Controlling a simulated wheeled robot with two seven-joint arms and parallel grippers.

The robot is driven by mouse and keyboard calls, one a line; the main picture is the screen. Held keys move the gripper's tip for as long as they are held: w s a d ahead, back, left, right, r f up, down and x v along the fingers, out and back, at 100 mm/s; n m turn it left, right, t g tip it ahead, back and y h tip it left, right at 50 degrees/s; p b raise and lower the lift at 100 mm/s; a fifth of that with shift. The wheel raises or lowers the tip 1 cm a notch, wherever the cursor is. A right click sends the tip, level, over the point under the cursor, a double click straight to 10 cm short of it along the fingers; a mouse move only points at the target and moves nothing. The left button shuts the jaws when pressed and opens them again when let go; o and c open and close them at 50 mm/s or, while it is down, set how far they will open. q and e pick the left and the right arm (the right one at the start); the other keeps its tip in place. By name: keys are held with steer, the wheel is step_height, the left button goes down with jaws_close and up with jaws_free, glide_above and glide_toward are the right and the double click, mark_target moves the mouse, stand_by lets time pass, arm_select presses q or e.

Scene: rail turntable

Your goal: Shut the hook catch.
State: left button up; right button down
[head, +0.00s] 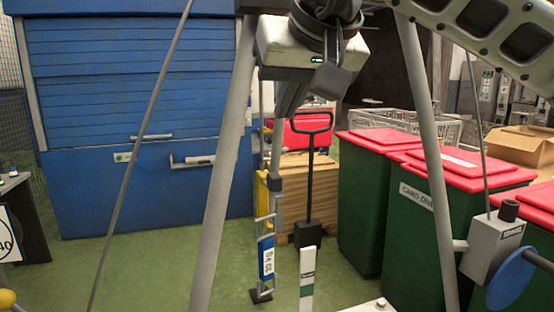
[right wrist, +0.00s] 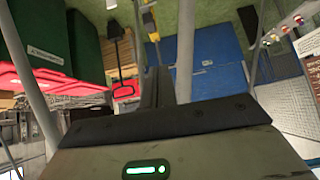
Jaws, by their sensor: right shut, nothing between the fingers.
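No part is clearly recognisable as the hook catch. An L-shaped metal handle (head: 192,161) sits on the lower part of the blue shutter cabinet (head: 95,190) at the left, below a short straight bar handle (head: 152,137). I cannot tell whether either belongs to the catch. My right gripper (head: 283,112) hangs in the upper middle of the head view, fingers pointing down. It is shut and empty, and its closed fingers also show in the right wrist view (right wrist: 158,86). It appears apart from the cabinet, in front of the scene. My left gripper is out of view.
Slanting grey posts (head: 222,165) and (head: 428,150) stand close in front. Red-lidded green bins (head: 375,205) are at the right, beside a grey box marked TRAVEL (head: 492,250) with a blue disc (head: 511,279). A black-handled tool (head: 310,185) stands centrally. Green floor (head: 165,265) is open at left.

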steer(key=shift+d+r, duration=0.35)
steer(key=shift+r, duration=0.05)
steer(key=shift+w, duration=0.1)
steer(key=p, duration=0.1)
glide_above(277, 193)
step_height(277, 193, down, 7)
steer(key=shift+w+f, duration=0.1)
step_height(277, 193, down, 2)
steer(key=shift+f, duration=0.95)
